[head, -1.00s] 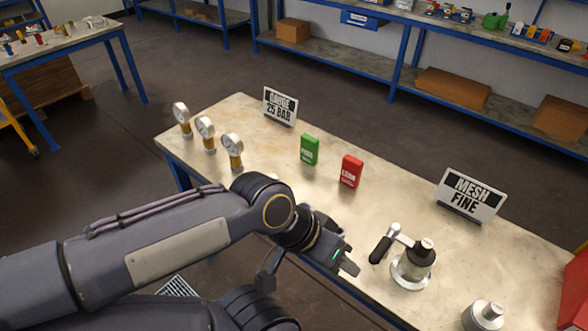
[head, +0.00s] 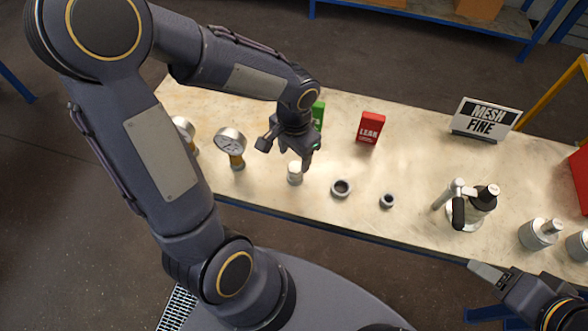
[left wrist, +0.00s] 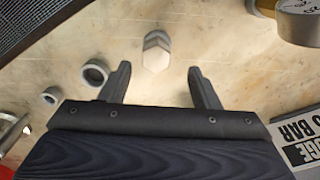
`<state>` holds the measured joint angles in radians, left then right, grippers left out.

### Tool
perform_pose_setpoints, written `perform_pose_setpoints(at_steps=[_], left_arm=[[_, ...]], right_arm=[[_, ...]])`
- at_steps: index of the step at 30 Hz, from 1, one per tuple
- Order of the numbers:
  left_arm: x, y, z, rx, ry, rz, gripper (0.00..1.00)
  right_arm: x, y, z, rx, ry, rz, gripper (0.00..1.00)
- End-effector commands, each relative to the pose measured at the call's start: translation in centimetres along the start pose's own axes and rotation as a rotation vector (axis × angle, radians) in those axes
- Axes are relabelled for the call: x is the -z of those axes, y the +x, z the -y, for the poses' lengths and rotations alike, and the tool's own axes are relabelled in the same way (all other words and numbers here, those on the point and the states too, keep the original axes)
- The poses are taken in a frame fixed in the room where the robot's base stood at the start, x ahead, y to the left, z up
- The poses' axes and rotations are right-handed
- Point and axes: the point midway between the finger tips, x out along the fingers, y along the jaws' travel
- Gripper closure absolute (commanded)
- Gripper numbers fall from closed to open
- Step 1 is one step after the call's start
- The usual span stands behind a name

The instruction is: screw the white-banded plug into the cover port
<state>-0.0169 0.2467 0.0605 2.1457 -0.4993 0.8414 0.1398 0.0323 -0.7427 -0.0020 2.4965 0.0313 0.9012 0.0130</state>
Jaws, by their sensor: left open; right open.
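A short pale plug (head: 295,173) with a white side stands upright near the table's front edge; its hex-shaped body shows in the left wrist view (left wrist: 156,50). My left gripper (head: 285,157) is open and empty just above it. In the left wrist view the plug lies ahead of the gap between the two fingers (left wrist: 158,72), touching neither. A silver flanged vessel (head: 468,212) with a black-handled lever stands to the right; I cannot make out the cover port on it. My right gripper (head: 492,275) is open at the lower right, off the table's front edge.
Two grey rings, a larger (head: 342,189) and a smaller (head: 387,201), lie between plug and vessel. Gauges (head: 230,142) stand left of my left gripper. A red box (head: 370,128) and a MESH FINE sign (head: 486,118) stand behind. Metal cylinders (head: 540,234) are at right.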

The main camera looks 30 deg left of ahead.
Motion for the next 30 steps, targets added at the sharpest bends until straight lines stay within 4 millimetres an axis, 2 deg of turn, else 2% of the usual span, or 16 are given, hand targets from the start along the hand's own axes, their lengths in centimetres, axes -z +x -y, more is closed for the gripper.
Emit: perform_pose_setpoints(at_steps=[9,18,30], left_arm=[[-0.1,4.5,-0.3,-0.002,0.0,0.004,0.44],[0.0,5.0,-0.2,-0.002,-0.002,0.0,0.44],[0.0,5.0,-0.2,-0.002,-0.001,0.0,0.95]], right_arm=[[0.2,-0.3,0.1,0.0,0.0,0.0,0.44],[0.2,-0.3,0.1,0.0,0.0,0.0,0.44],[0.2,-0.3,0.1,0.0,0.0,0.0,0.44]])
